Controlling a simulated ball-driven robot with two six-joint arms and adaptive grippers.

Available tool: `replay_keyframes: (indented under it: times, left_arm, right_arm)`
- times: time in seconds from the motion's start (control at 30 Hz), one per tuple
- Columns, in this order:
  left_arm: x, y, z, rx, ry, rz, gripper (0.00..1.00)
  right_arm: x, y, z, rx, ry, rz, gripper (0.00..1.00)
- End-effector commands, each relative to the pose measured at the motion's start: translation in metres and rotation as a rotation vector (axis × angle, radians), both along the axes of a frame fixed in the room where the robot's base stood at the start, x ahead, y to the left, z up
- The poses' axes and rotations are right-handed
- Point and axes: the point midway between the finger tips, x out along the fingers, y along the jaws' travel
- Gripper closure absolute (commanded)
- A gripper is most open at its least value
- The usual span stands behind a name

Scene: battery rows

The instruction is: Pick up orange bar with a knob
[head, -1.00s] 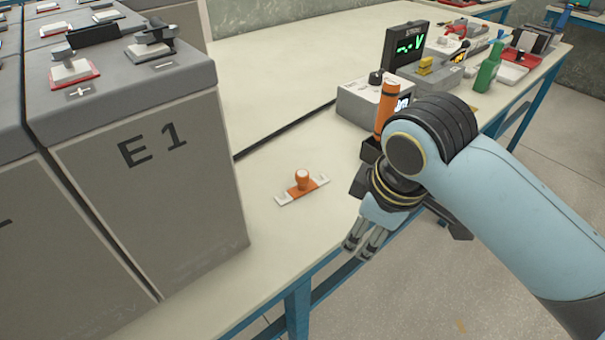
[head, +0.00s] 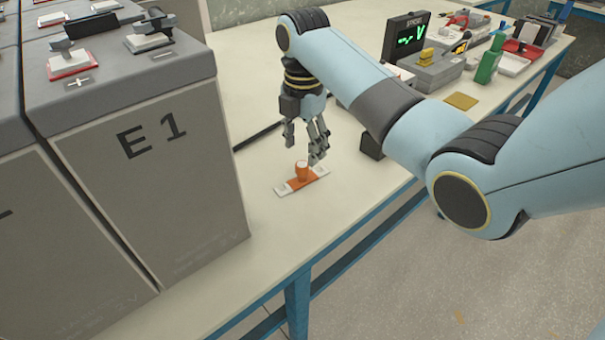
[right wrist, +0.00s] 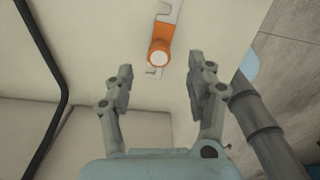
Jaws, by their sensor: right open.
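The orange bar with a knob (head: 302,178) lies flat on the table near its front edge, right of the box marked E1. It has an orange middle, pale ends and an upright orange knob. My right gripper (head: 303,155) is open and empty, pointing down just above and behind the bar. In the right wrist view the bar (right wrist: 159,47) shows ahead of the two spread fingers (right wrist: 160,88), with the knob's pale top lying roughly between their lines. Nothing is held. My left gripper is not in view.
The tall grey E1 battery box (head: 150,180) stands close on the left.

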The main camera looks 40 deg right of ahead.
Motion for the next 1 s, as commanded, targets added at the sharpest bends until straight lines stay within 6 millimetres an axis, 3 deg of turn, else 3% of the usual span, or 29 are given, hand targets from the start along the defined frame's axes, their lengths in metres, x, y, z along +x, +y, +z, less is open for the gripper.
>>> replay_keyframes:
  times: [0.53,0.83,1.0]
  left_arm:
    - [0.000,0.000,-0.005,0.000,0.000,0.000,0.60]
    - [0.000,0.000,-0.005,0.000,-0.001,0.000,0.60]
    - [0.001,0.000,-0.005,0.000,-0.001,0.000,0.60]
  right_arm:
    - [0.000,0.003,-0.069,-0.001,-0.001,-0.002,0.44]
    - [0.000,0.003,-0.075,-0.001,-0.003,-0.002,0.44]
    - [0.000,0.003,-0.075,-0.001,-0.003,-0.002,0.65]
